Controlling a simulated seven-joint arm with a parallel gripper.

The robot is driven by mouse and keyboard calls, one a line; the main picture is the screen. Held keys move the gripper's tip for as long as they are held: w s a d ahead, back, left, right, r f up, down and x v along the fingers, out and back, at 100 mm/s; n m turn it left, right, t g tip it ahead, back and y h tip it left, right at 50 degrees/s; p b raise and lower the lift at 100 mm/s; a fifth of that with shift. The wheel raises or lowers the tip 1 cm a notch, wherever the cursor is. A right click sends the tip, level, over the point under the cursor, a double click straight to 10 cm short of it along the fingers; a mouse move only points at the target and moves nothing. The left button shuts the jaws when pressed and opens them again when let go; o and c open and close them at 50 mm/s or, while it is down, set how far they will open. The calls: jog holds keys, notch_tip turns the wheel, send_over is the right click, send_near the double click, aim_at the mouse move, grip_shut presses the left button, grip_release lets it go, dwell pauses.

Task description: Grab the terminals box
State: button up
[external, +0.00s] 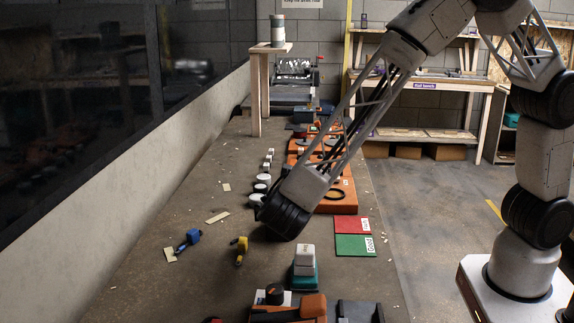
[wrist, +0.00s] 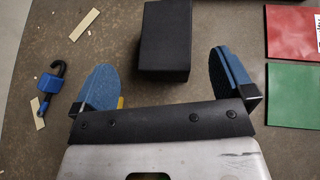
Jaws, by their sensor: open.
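A plain black box (wrist: 165,30) lies on the worktop in the wrist view, at top centre. No label on it can be read, so I cannot tell for sure that it is the terminals box. My gripper (wrist: 163,62) is open, its two blue fingers spread left and right of the box's near end. I cannot tell how high the fingers are above the worktop. In the external view my gripper (external: 283,218) is low over the middle of the worktop, and the arm's dark end hides what is under it.
Red (external: 350,225) and green (external: 355,245) mats lie right. A white-and-teal object (external: 304,262) stands in front. Orange trays (external: 340,195) and several round parts lie behind. Bare worktop (external: 160,225) is left.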

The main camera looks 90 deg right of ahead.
jog(key=shift+w+d+f, duration=0.1)
jog(key=shift+d+f, duration=0.15)
jog(key=shift+d, duration=0.15)
jog(key=shift+x, duration=2.6)
jog(key=c, duration=1.1)
